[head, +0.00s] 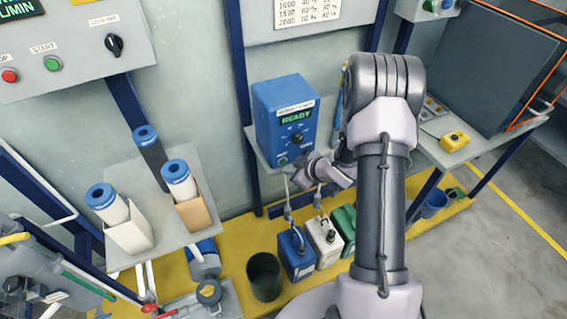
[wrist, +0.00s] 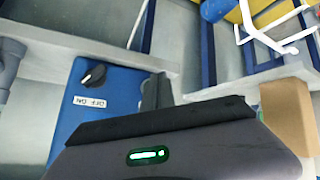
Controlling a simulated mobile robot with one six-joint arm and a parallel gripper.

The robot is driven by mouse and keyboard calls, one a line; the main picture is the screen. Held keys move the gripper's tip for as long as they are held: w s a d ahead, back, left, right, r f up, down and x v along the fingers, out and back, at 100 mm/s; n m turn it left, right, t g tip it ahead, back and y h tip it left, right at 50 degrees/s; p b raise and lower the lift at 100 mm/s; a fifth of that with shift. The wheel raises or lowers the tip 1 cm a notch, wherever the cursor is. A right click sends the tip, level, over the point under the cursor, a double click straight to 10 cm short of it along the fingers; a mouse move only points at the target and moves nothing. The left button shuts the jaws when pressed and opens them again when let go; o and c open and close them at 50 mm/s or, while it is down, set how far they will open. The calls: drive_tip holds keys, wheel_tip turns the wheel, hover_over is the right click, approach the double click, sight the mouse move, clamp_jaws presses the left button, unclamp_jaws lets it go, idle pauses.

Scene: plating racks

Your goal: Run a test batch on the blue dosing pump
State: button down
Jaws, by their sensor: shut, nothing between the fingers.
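The blue dosing pump (head: 268,118) stands on a shelf against the wall, and its display (head: 296,117) reads READY in green. A dark knob (head: 297,138) is on its front, with a small green button (head: 283,162) low at the left. In the wrist view the blue housing (wrist: 122,92) shows a black knob (wrist: 93,76) beside a label reading OFF ON. My gripper (head: 312,165) is shut and empty, just in front of the pump's lower right. Its dark fingers (wrist: 157,92) overlap the housing's edge in the wrist view; I cannot tell whether they touch it.
Blue, white and green jugs (head: 297,255) stand below on the yellow platform (head: 232,262), beside a dark bucket (head: 264,277). Filter cartridges stand on a side shelf (head: 160,228) at left. A yellow box (head: 455,141) lies on the right-hand bench. Thin tubes hang below the pump.

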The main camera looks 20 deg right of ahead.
drive_tip(key=shift+w, duration=0.1)
drive_tip(key=shift+w, duration=0.3)
drive_tip(key=shift+w, duration=0.5)
idle(0.7)
drive_tip(key=shift+s, duration=0.9)
drive_tip(key=shift+s, duration=0.1)
drive_tip(key=s, duration=0.4)
drive_tip(key=shift+s+b, duration=0.3)
drive_tip(key=shift+s, duration=0.1)
drive_tip(key=shift+d, duration=0.1)
